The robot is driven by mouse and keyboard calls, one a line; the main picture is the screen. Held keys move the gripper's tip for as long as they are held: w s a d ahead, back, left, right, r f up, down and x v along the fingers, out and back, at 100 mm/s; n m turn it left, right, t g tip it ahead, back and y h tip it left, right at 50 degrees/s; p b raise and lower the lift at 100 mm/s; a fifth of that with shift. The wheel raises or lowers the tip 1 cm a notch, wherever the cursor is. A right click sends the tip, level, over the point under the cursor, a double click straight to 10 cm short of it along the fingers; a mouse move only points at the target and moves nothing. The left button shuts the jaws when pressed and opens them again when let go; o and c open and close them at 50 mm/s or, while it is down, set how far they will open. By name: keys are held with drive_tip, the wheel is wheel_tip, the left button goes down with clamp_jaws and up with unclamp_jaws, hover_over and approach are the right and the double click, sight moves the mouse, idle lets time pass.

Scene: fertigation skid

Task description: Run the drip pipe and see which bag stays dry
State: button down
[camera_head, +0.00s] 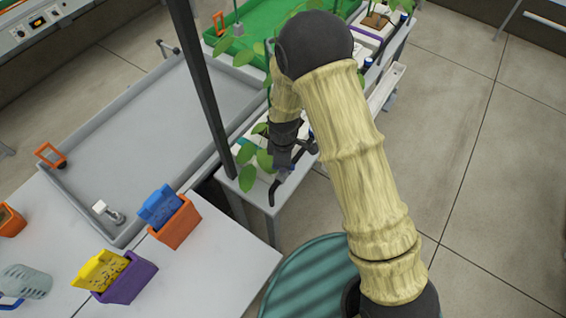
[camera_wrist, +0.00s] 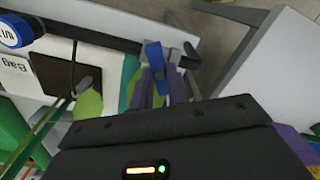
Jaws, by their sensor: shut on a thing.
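My gripper (camera_head: 283,165) is at the near end of the narrow white bench (camera_head: 262,195), among green leaves. In the wrist view my gripper (camera_wrist: 165,88) is shut on a small blue handle (camera_wrist: 154,56) beside a dark pipe (camera_wrist: 110,38). The pipe's bent black end (camera_head: 273,192) shows just below my gripper in the head view. A white bag (camera_wrist: 20,72) with an upside-down "Bag" label and a dark square opening lies beside the pipe. My arm and leaves hide most of the row of bags. I cannot see water or tell which bag is wet.
A blue round cap (camera_wrist: 12,32) sits near the bag. A grey tray (camera_head: 150,110) and a dark post (camera_head: 205,85) stand left of the bench. Orange (camera_head: 175,222) and purple (camera_head: 128,280) holders stand on the near table. A teal ribbed drum (camera_head: 312,280) is below my arm. Floor at right is clear.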

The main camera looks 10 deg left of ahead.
drive_tip(key=m+b, duration=0.1)
drive_tip(key=m, duration=0.5)
drive_tip(key=shift+w+r, duration=0.1)
idle(0.3)
drive_tip(key=c, duration=1.4)
unclamp_jaws()
drive_tip(key=shift+o, duration=0.2)
wheel_tip(320, 180, up, 17)
drive_tip(key=b, duration=0.2)
drive_tip(key=shift+r, duration=0.2)
drive_tip(key=shift+d, duration=0.1)
